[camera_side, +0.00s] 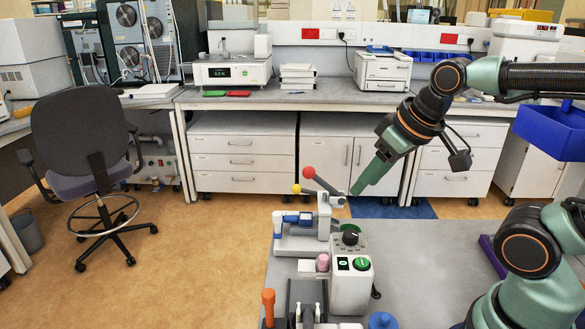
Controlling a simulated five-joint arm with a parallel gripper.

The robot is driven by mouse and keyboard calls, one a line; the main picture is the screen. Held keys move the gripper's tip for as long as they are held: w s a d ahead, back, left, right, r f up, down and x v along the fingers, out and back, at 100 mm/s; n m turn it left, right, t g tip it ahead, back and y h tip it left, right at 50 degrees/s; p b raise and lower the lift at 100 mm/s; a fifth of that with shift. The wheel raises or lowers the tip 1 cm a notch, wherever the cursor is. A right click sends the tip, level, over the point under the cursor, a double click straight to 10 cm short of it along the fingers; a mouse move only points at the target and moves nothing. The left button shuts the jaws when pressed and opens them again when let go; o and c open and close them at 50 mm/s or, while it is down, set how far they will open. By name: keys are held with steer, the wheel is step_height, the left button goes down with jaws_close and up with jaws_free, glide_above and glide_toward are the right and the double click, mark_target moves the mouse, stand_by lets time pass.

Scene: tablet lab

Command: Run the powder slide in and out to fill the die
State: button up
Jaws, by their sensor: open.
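A small grey tablet press (323,222) stands on the grey table, with a lever ending in a red ball (309,172) and a shorter one with a yellow ball (296,188). A blue and white part (291,218) sits at the left side of the press. I cannot tell for sure which part is the powder slide, and the die opening does not show. My gripper (354,191) comes down from the upper right, its green fingers open and its tips close to the right of the press head. I see nothing held. I cannot tell whether the tips touch the press.
A control box (351,288) with a black knob and a green button (361,264) stands in front of the press. An orange handle (268,300) and a blue knob (382,320) are at the near edge.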

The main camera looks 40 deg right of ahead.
steer(key=shift+o, duration=0.7)
steer(key=n+g, duration=0.2)
steer(key=g, duration=0.4)
glide_above(277, 213)
step_height(277, 213, down, 4)
steer(key=r, duration=0.1)
step_height(277, 213, down, 12)
steer(key=shift+f, duration=0.2)
jaws_close()
steer(key=shift+r, duration=0.1)
stand_by(0.5)
